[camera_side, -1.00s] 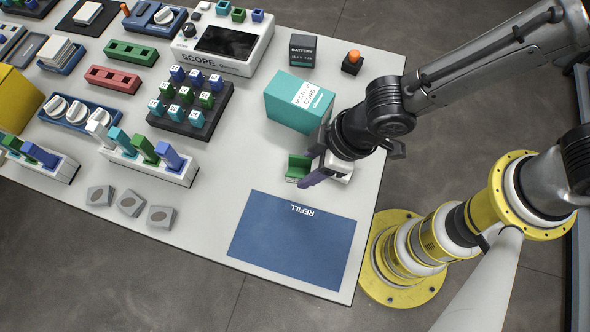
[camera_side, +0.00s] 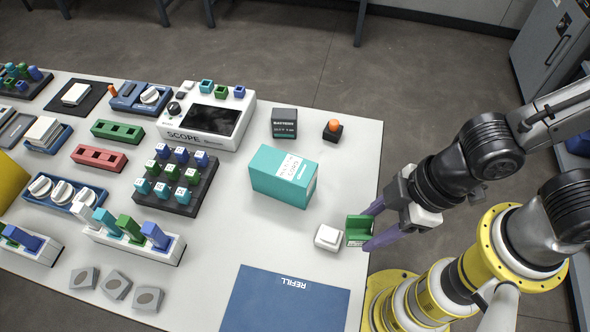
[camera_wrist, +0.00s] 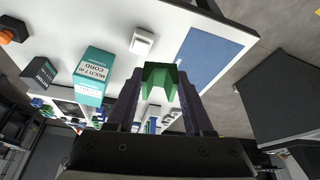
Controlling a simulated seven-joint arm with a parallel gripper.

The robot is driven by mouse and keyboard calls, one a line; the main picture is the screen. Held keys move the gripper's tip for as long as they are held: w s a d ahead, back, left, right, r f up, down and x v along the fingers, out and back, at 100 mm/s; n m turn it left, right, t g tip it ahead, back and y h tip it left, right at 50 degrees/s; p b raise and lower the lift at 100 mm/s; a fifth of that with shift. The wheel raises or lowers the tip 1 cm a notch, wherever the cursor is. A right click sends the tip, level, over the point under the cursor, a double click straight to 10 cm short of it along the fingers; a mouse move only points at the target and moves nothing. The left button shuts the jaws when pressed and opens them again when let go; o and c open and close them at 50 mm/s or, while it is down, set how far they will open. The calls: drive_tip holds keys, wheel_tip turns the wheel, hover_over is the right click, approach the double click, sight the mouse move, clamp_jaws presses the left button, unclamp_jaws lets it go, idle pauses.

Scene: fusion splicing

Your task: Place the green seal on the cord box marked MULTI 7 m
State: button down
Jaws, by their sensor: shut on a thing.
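The green seal (camera_side: 358,230) is a bracket-shaped piece held between the purple fingers of my gripper (camera_side: 374,226), by the table's right edge in the side view. In the wrist view the seal (camera_wrist: 159,78) sits between the fingertips, with my gripper (camera_wrist: 160,88) shut on it. The teal cord box (camera_side: 284,177) stands on the table, up and left of the seal and apart from it. Its label reads MULTI 7 m CORD in the wrist view (camera_wrist: 92,76). The seal's exact height above the table is hard to tell.
A white square block (camera_side: 328,237) lies just left of the seal. A blue REFILL mat (camera_side: 285,302) is at the front. A battery box (camera_side: 284,123) and an orange button (camera_side: 333,130) stand behind the cord box. A rack of marked cubes (camera_side: 176,181) is to its left.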

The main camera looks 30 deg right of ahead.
drive_tip(key=shift+r, duration=0.5)
drive_tip(key=w+d+r+m, duration=0.2)
drive_tip(key=w+d+r, duration=0.3)
drive_tip(key=w+r, duration=0.4)
approach(285, 165)
drive_tip(key=shift+s+a+f+t, duration=0.1)
drive_tip(key=shift+a+f+t, duration=0.3)
drive_tip(key=shift+a, duration=0.2)
drive_tip(key=shift+w+a+f, duration=0.35)
drive_tip(key=shift+w+f, duration=0.1)
drive_tip(key=shift+f, duration=0.2)
drive_tip(key=shift+w+f, duration=0.15)
drive_tip(key=shift+f, duration=1.5)
drive_tip(key=shift+f, duration=0.1)
drive_tip(key=shift+c, duration=1.4)
unclamp_jaws()
